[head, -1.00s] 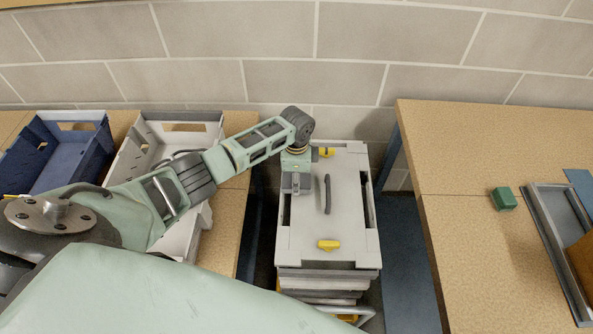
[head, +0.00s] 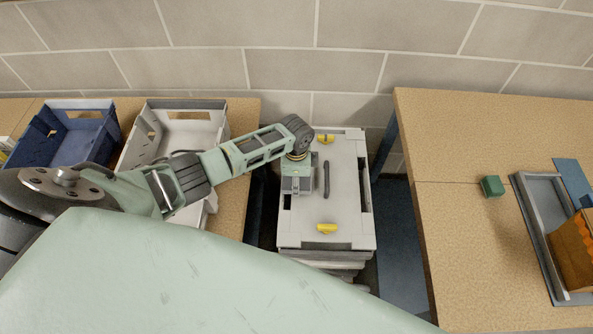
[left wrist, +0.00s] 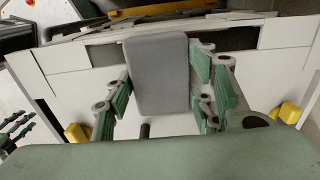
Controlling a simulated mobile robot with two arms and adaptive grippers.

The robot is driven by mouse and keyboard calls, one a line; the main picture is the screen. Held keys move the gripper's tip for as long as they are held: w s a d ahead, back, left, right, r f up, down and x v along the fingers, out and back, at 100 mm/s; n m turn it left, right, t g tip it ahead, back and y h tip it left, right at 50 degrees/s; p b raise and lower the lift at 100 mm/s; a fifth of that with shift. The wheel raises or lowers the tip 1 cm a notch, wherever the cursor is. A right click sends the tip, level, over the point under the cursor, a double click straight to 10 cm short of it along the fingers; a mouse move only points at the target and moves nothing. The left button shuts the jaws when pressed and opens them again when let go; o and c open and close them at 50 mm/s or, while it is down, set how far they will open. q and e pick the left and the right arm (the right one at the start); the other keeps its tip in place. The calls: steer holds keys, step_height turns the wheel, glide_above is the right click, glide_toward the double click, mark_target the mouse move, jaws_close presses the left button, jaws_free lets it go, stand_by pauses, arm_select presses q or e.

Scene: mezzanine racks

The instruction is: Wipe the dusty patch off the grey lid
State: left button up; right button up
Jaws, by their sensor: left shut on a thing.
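The grey lid (head: 345,205) is a pale panel on a stack between two benches, with a dark handle (head: 326,180) and two yellow latches (head: 326,228). My left gripper (head: 297,186) is over the lid's left part, beside the handle. In the left wrist view its fingers (left wrist: 162,95) are shut on a grey pad (left wrist: 160,75), which is held over the lid (left wrist: 80,85). I cannot tell whether the pad touches the lid. I cannot make out the dusty patch. What seems to be my right gripper (left wrist: 14,130) shows partly at the left edge of the left wrist view.
A blue crate (head: 50,135) and a whitish crate (head: 150,140) stand on the left bench. The right bench (head: 440,135) holds a green block (head: 492,186) and a grey tray (head: 533,235) with an orange-brown item. A block wall (head: 300,70) stands behind.

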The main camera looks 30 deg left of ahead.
mark_target(295, 200)
arm_select(q)
steer(key=shift+s+d+f+p, duration=0.1)
steer(key=shift+s+d+p, duration=0.15)
steer(key=shift+s, duration=0.25)
steer(key=shift+s+d+p, duration=0.15)
steer(key=shift+s+p, duration=0.05)
steer(key=shift+s, duration=0.3)
steer(key=shift+s+d+p, duration=0.15)
steer(key=shift+s+p, duration=0.15)
steer(key=shift+p, duration=0.15)
steer(key=shift+s+d+p, duration=0.3)
steer(key=shift+s+p, duration=0.05)
steer(key=shift+s, duration=0.35)
steer(key=shift+s+d, duration=0.2)
steer(key=shift+s, duration=0.25)
steer(key=shift+w, duration=0.1)
steer(key=shift+w+r, duration=0.1)
steer(key=shift+r, duration=3.1)
